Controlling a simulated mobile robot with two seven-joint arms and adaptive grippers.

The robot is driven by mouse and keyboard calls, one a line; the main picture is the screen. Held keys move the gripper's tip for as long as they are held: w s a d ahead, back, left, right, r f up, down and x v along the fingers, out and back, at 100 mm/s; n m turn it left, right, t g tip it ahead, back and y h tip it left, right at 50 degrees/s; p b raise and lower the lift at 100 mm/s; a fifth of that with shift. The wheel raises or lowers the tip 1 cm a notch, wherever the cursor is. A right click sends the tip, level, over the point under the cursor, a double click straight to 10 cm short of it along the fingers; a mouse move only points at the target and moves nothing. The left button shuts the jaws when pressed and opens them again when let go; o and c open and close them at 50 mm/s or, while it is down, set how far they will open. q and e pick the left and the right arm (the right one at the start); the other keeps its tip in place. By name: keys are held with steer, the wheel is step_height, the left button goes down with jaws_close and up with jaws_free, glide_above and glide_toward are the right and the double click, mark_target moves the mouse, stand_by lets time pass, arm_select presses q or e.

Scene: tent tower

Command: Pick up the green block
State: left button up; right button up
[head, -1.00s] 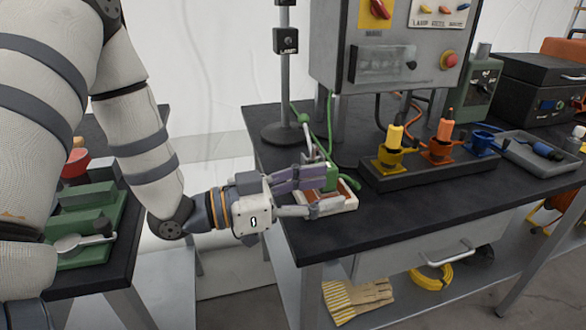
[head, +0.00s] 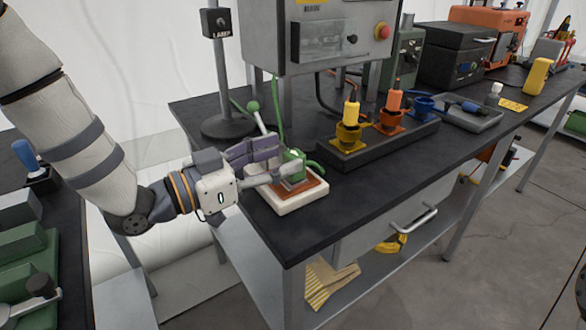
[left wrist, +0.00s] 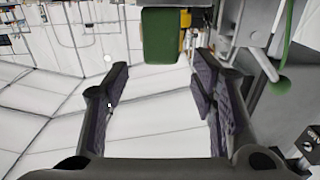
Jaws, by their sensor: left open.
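The green block (head: 293,158) stands at the white-rimmed tray with a brown inside (head: 285,206), near the left end of the dark bench. My left gripper (head: 281,162) reaches in from the left, with its fingers close to the block and partly hiding it. In the left wrist view, the green block (left wrist: 165,36) is at the top middle, in line with the gap between the fingers. The left gripper (left wrist: 163,66) is open there, its two dark pads well apart, and the block appears just beyond the fingertips. Whether any finger touches it, I cannot tell. My right gripper is out of view.
A lamp stand (head: 222,125) rises behind the gripper. A green-knobbed lever (head: 253,107) and a green cable (head: 279,100) are close by. A grey control box (head: 330,40) overhangs the bench. A dark rack (head: 375,145) with colored holders stands to the right.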

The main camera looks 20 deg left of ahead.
mark_target(286, 156)
arm_select(q)
steer(key=x, duration=0.4)
steer(key=shift+f, duration=0.35)
steer(key=shift+r, duration=0.1)
jaws_close()
